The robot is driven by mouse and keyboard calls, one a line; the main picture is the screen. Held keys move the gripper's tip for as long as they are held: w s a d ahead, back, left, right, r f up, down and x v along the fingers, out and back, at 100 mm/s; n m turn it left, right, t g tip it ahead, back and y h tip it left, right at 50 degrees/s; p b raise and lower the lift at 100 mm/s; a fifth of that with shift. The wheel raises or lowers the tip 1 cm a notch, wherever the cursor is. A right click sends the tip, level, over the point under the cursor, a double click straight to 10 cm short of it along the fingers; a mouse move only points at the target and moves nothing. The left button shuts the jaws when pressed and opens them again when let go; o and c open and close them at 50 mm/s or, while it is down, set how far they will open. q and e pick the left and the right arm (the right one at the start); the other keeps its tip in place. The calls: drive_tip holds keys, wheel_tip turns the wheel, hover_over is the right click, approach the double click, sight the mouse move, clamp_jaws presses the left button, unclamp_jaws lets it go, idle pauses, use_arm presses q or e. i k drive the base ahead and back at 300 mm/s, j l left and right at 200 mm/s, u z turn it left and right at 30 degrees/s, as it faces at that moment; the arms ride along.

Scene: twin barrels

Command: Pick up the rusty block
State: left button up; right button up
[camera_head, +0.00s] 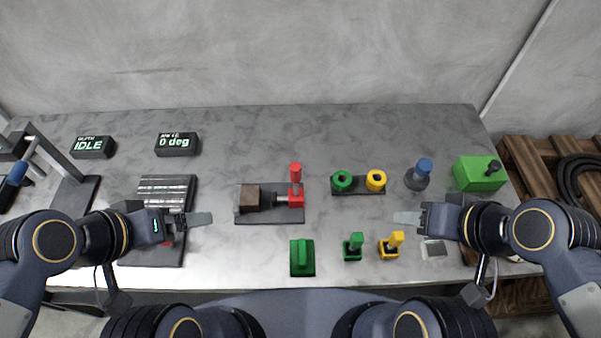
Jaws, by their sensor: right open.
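The rusty block (249,197) is a small dark brown block on a dark base plate (268,217) near the middle of the table. A red clamp (296,190) with an upright handle stands on the same plate, and its grey plunger points at the block's right side and seems to touch it. My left gripper (203,219) is left of the block and apart from it; its fingers overlap in this view, so its opening is unclear. My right gripper (407,217) is well to the right of the block, open and empty.
Green and yellow rings (358,193) sit on a holder right of the clamp. A green block (302,258) and small green and yellow pieces (391,246) stand at the front. A ribbed metal fixture (166,190) is at left. The table's back middle is clear.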

sight(250, 200)
drive_tip(key=k+j+u, duration=0.15)
drive_tip(key=u, duration=0.2)
drive_tip(key=j+u, duration=0.35)
drive_tip(key=k+j+u, duration=0.15)
drive_tip(key=u, duration=0.2)
